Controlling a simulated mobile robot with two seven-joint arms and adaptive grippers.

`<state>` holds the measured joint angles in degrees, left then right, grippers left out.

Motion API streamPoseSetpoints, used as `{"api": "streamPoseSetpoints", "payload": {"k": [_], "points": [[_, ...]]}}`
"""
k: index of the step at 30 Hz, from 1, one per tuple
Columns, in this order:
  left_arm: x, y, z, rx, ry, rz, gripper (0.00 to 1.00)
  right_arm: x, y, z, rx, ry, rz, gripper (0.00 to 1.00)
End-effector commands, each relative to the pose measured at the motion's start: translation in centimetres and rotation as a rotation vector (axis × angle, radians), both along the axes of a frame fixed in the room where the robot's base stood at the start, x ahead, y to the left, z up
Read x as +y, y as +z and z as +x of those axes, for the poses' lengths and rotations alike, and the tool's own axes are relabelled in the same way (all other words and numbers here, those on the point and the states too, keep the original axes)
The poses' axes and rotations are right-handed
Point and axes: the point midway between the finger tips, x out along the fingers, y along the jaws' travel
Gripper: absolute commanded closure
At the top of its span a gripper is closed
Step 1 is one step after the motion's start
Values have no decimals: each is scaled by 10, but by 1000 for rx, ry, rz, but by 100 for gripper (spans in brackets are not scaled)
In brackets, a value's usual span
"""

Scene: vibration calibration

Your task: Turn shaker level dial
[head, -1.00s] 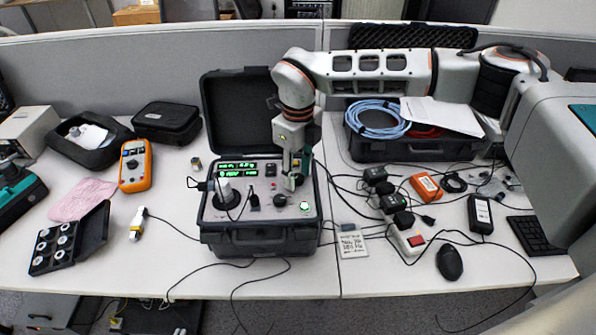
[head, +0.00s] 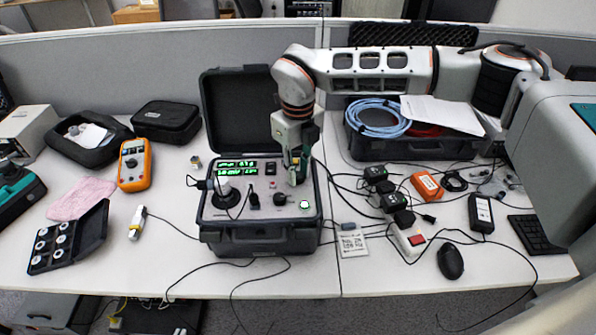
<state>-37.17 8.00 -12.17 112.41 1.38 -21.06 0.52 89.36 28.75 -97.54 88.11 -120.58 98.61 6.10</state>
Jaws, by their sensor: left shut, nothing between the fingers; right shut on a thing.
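The shaker unit (head: 262,238) is an open black case with a grey control panel in the middle of the table. My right gripper (head: 297,183) points down at the panel's right part, shut on what appears to be the shaker level dial. Its fingers hide the dial. A black knob (head: 280,199) shows just left of and in front of the fingers. A lit green display (head: 237,169) is at the panel's back left. A round button (head: 305,205) glows at the front right. My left gripper does not show.
An orange multimeter (head: 134,165) and a black box with round white pieces (head: 68,238) lie at left. At right are a power strip (head: 411,241), chargers, a mouse (head: 450,261) and many cables. A case with blue cable (head: 376,118) stands behind. The front table strip is mostly clear.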

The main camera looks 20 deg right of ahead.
Motion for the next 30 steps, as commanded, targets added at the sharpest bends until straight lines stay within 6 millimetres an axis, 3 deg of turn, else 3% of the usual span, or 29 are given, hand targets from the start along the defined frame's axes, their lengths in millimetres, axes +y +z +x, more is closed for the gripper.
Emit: {"api": "streamPoseSetpoints", "payload": {"k": [30], "points": [[0,-19,-2,6,0,0,100,0,0,0,-1,-958,0,100]]}}
